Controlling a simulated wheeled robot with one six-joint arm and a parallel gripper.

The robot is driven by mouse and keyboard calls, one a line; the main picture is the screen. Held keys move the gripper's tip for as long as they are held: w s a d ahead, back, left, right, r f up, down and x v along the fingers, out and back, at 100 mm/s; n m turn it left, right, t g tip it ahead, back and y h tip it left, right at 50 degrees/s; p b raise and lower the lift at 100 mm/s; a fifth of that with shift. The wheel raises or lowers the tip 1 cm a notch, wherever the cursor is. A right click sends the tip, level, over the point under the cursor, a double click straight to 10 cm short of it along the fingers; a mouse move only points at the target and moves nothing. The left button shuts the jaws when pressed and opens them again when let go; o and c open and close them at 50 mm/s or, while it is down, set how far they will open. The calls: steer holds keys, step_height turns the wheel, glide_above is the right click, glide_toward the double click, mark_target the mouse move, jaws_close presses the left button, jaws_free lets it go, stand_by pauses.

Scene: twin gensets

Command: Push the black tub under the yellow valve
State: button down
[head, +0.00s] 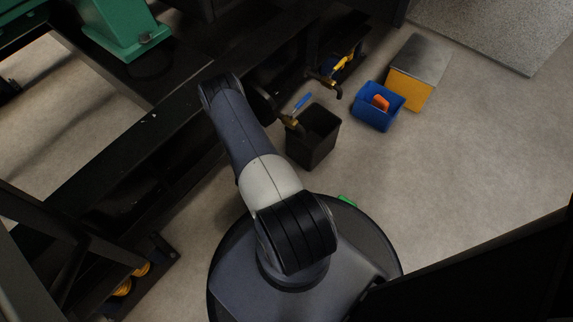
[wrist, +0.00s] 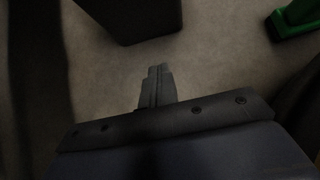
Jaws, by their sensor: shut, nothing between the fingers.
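The black tub (head: 312,147) stands upright on the floor beside the dark frame, close to a valve with a blue handle (head: 302,101). The yellow valve (head: 347,60) is on the frame further back and to the right, with its spout above the floor. In the wrist view, the lower part of a dark body that looks like the black tub (wrist: 135,22) shows at the top. My gripper (wrist: 157,72) is shut and empty, with a strip of floor between its tips and that body. My own arm hides the gripper in the head view.
A blue tub (head: 366,117) with an orange thing inside stands right of the yellow valve's spout. A yellow box with a grey top (head: 420,62) stands behind it. The floor to the right is clear. A green object (wrist: 297,22) shows in the wrist view.

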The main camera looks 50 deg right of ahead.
mark_target(301, 157)
steer(key=b+x, duration=0.3)
steer(key=x, duration=0.6)
steer(key=shift+a+f+b, duration=0.1)
steer(key=shift+f+b, duration=0.1)
steer(key=shift+b, duration=0.15)
steer(key=d+b, duration=0.1)
steer(key=d, duration=0.2)
steer(key=shift+d, duration=0.2)
steer(key=shift+d+r, duration=0.1)
steer(key=shift+d, duration=0.3)
steer(key=d+b, duration=0.2)
steer(key=d, duration=0.1)
steer(key=shift+w+d, duration=0.1)
steer(key=shift+d, duration=0.15)
